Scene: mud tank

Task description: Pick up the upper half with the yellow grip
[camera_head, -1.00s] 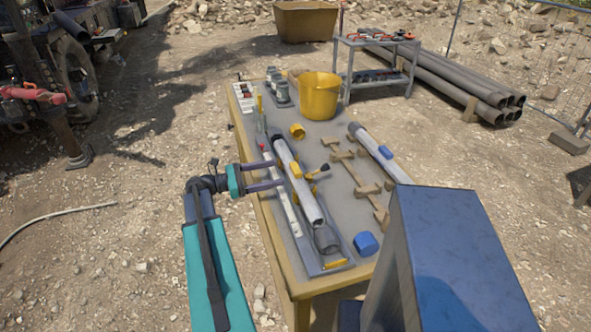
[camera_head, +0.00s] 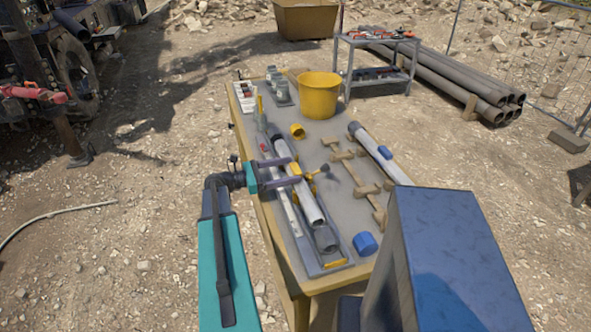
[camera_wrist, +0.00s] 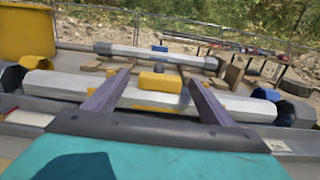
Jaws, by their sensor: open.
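The upper half, a pale grey tube (camera_head: 312,206), lies lengthwise in a tray (camera_head: 335,262) on the table. Its yellow grip (camera_wrist: 160,82) sits on top near the tube's middle. My gripper (camera_head: 297,171) reaches in from the left with its fingers apart over the tube. In the wrist view, one finger is on each side of the yellow grip, with gaps between, and nothing is held. Whether the fingers touch the tube is unclear. In the head view, the fingers partly cover the tube.
A similar tube with a blue grip (camera_head: 384,152) lies to the right, beside wooden supports (camera_head: 362,188). A yellow cap (camera_head: 297,131), a blue cap (camera_head: 365,243) and a yellow bucket (camera_head: 319,95) stand on the table (camera_head: 338,130). A long pale bar lies left of the tube.

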